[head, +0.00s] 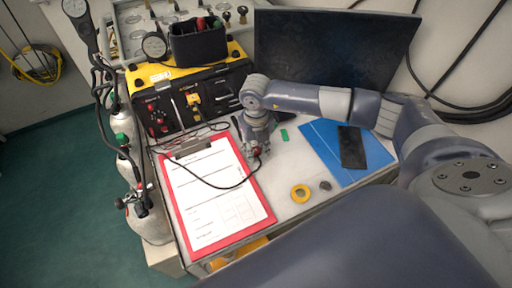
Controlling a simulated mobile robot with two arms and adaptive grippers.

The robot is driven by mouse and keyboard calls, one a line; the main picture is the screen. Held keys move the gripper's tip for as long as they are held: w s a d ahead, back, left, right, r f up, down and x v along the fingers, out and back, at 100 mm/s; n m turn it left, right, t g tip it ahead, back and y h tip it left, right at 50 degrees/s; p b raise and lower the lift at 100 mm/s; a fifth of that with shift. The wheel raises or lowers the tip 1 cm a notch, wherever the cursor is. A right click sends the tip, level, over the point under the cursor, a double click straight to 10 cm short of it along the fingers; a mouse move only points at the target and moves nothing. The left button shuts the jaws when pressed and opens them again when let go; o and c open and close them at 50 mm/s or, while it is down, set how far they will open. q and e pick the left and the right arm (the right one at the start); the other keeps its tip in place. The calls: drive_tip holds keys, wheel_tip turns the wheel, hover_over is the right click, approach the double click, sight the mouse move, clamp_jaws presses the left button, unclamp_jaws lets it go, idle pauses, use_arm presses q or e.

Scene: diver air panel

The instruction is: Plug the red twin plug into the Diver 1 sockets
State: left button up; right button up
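The red twin plug (257,151) is a small red piece at the fingertips of my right gripper (255,147), low over the worktop just right of the clipboard. A thin black cable loops from it leftward across the clipboard. The gripper points down and seems shut on the plug; the fingers hide part of it. The air panel (213,98), black with yellow edges, stands at the back left of the worktop. Its left section has red sockets (157,125), its middle section yellow parts (193,99). The section labels are too small to read. My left gripper is not in view.
A red clipboard (268,219) with a white sheet lies in front of the panel. A dark screen (335,45) stands behind. Gas cylinders (150,220) stand left.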

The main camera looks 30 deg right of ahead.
sight(256, 152)
drive_tip(key=shift+o, duration=0.8)
clamp_jaws()
drive_tip(key=shift+r, duration=0.15)
drive_tip(key=shift+r+p, duration=0.9)
drive_tip(key=shift+r, duration=0.45)
